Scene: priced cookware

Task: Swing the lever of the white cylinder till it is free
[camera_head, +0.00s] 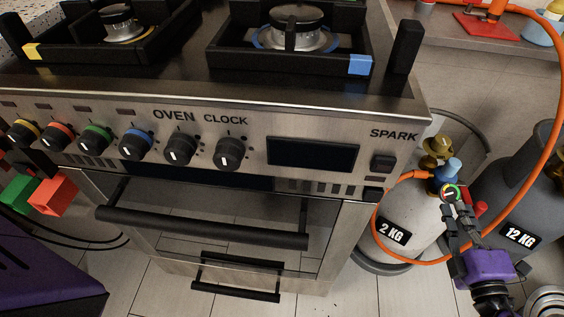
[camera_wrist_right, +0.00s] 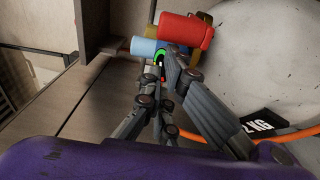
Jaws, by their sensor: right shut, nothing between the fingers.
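The white cylinder (camera_head: 404,220), marked 2 KG, stands on the floor right of the stove. It fills the upper right of the wrist view (camera_wrist_right: 270,70). On its top are a brass valve (camera_head: 437,147), a blue regulator part (camera_head: 449,169), a small round gauge (camera_head: 451,193) and a red piece (camera_head: 481,208), which may be the lever. The red piece is large in the wrist view (camera_wrist_right: 187,31). My right gripper (camera_head: 458,212) is shut and empty, its fingertips close to the gauge and red piece. I cannot tell whether they touch.
A grey cylinder (camera_head: 538,190) marked 12 KG stands close on the right. An orange hose (camera_head: 556,110) loops around the white cylinder. The stove front (camera_head: 225,140) is to the left. Red and green blocks (camera_head: 50,192) show at the far left.

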